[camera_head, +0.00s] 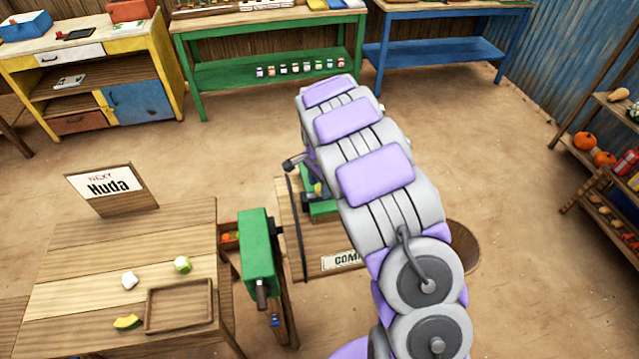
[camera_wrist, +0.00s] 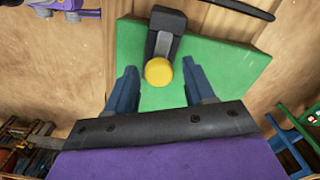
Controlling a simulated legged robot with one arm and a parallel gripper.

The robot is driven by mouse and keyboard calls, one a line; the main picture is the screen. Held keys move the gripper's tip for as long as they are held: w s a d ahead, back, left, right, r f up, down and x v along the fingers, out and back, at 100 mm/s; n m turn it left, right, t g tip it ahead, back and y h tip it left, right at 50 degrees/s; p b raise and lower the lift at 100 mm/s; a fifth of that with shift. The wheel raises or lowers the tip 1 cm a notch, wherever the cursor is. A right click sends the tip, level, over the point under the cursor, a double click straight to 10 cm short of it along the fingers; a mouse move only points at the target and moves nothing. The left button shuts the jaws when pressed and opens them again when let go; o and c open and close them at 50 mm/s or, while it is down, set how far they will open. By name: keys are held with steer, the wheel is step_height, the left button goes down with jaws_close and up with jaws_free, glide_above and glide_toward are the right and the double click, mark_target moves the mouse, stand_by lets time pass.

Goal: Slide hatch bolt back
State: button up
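In the wrist view a flat green plate (camera_wrist: 225,65) lies on wooden boards. On it sits a dark grey bolt (camera_wrist: 166,30) that ends in a round yellow knob (camera_wrist: 159,71). My gripper (camera_wrist: 160,75) is open, with one blue-grey finger on each side of the knob. Gaps show between the knob and both fingers, so it is not clamped. In the head view my arm covers most of this spot. Part of the green plate (camera_head: 322,208) shows beside the arm, and my gripper's fingers are not clearly visible there.
A green box on a post (camera_head: 257,250) stands left of my arm. A wooden table (camera_head: 75,275) with a small tray (camera_head: 180,327) and a "Huda" sign (camera_head: 108,187) is farther left. Shelves with pumpkins (camera_head: 585,141) stand at the right. Open floor lies behind.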

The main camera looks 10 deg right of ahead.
jaws_close()
stand_by(0.3)
steer(key=shift+d+p, duration=0.35)
steer(key=shift+d, duration=1.3)
steer(key=shift+c, duration=1.3)
jaws_free()
steer(key=o, duration=0.4)
steer(key=shift+d, duration=0.25)
steer(key=shift+a+r, duration=0.1)
